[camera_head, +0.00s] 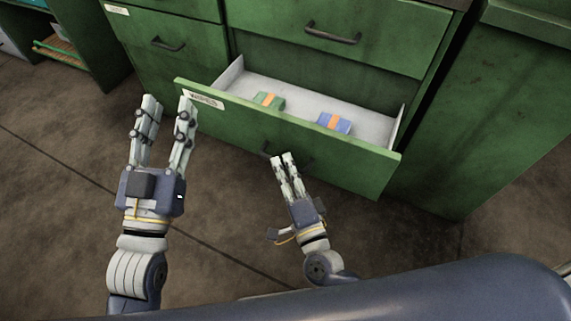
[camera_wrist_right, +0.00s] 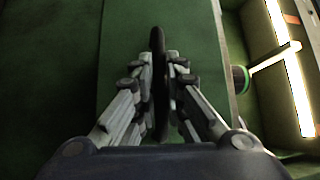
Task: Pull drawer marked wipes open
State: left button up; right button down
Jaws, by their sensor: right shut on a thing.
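The green drawer (camera_head: 345,158) marked wipes is pulled out of the cabinet, so its grey inside shows. Its white label (camera_head: 204,100) is at the left end of its front. Inside lie a green pack with an orange band (camera_head: 269,101) and a blue pack with an orange band (camera_head: 334,123). My right gripper (camera_head: 283,158) is at the drawer front, shut on the dark handle (camera_wrist_right: 158,75), which stands between its fingers in the wrist view. In the head view the fingers partly hide the handle. My left gripper (camera_head: 168,100) is open and empty, left of the drawer front.
Other green drawers with dark handles (camera_head: 332,34) are above and to the left, closed. A green cabinet (camera_head: 505,110) stands at the right. A shelf unit (camera_head: 58,50) is at the far left. The brown floor (camera_head: 50,200) is bare in front.

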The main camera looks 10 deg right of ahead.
jog(key=c, duration=1.7)
grip_release()
jog(key=shift+o, duration=0.2)
jog(key=v, duration=1.2)
